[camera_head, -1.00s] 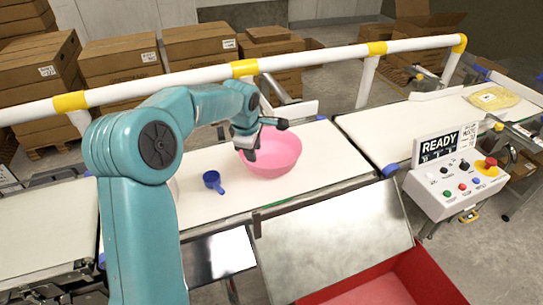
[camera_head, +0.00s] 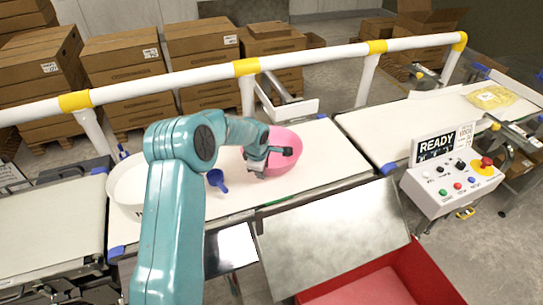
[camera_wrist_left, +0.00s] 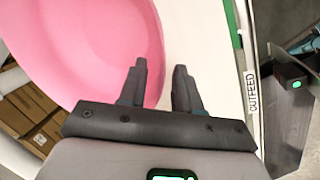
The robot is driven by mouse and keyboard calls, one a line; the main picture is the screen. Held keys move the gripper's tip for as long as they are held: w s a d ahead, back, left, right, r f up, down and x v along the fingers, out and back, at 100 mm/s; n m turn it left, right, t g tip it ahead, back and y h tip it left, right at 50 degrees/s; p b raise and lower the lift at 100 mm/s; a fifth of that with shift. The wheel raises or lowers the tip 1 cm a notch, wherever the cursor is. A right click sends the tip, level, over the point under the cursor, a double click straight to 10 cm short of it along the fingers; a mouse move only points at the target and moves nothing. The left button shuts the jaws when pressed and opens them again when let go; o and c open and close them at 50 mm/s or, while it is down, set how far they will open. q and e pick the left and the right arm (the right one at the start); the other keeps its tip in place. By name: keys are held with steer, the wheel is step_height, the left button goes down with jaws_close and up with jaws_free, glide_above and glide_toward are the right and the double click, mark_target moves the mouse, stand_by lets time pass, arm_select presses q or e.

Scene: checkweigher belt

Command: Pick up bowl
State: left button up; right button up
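The pink bowl (camera_head: 287,147) sits on the white belt (camera_head: 310,180) in the head view. My left gripper (camera_head: 272,155) is at the bowl's near side and hides part of it. In the left wrist view the bowl (camera_wrist_left: 75,45) fills the left side. My left gripper (camera_wrist_left: 160,85) is open there, one finger over the bowl's pink side and the other over white belt. The bowl's rim shows between the fingers, with no visible grip. My right gripper is not in view.
A blue scoop (camera_head: 217,181) lies left of the bowl. A white round container (camera_head: 126,190) stands behind my arm. A white rail (camera_head: 200,75) runs behind the belt. A red bin (camera_head: 425,270) and a control box (camera_head: 455,185) are at the right.

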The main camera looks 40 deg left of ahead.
arm_select(q)
jaws_close()
steer(key=shift+r, duration=0.15)
